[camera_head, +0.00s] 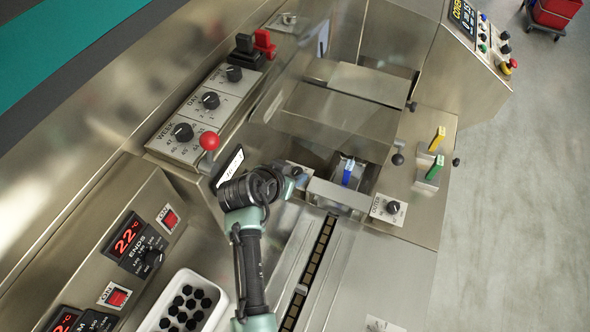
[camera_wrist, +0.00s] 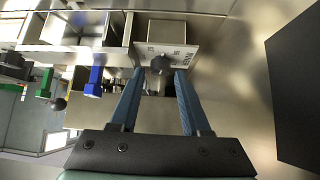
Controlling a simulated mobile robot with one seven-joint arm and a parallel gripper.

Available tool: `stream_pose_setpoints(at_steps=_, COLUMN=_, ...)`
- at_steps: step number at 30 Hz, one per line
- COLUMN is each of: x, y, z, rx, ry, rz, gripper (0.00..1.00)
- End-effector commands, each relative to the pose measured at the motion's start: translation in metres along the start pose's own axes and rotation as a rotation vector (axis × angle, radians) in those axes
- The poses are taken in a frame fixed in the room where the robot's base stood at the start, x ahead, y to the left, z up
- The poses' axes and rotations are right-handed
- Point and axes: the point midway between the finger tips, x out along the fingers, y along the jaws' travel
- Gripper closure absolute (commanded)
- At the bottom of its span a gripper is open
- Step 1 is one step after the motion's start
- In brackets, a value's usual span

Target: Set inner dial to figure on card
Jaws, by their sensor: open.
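In the wrist view a dark round dial (camera_wrist: 160,64) sits on a pale marked plate (camera_wrist: 188,52) on a metal face. My gripper (camera_wrist: 159,76) is open, with its two blue fingers pointing at the dial, one on either side of it in the picture; whether they touch it I cannot tell. In the head view my gripper (camera_head: 292,176) is low in the machine's recess, and it and the wrist mostly cover this dial. A white card (camera_head: 231,164) with dark writing stands left of my wrist, partly hidden; I cannot read its figure. The outer dial (camera_head: 392,207) is on the right panel.
A blue handle (camera_head: 348,172) stands just right of my gripper. Green (camera_head: 434,168) and yellow (camera_head: 437,139) handles are further right. A red-knobbed lever (camera_head: 209,141) rises near the card. A white tray (camera_head: 160,318) holds dark pieces.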

Motion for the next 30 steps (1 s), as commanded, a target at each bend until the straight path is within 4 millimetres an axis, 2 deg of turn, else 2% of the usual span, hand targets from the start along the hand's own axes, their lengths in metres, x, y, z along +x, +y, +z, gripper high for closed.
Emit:
stream_pose_setpoints(at_steps=6, x=0.019, y=0.001, z=0.000, rx=0.000, ry=0.000, rz=0.002, gripper=0.53)
stream_pose_setpoints(at_steps=17, x=0.023, y=0.000, z=-0.001, rx=0.000, ry=0.001, rz=0.000, gripper=0.53)
stream_pose_setpoints(at_steps=18, x=0.023, y=0.000, z=-0.001, rx=0.000, ry=0.001, rz=0.000, gripper=0.55)
stream_pose_setpoints(at_steps=24, x=0.023, y=0.000, z=0.000, rx=0.000, ry=0.001, rz=0.000, gripper=0.91)
stream_pose_setpoints(at_steps=26, x=0.023, y=0.000, z=0.000, rx=0.000, ry=0.001, rz=0.000, gripper=1.00)
stream_pose_setpoints(at_steps=30, x=0.023, y=0.000, z=0.000, rx=0.000, ry=0.001, rz=0.000, gripper=1.00)
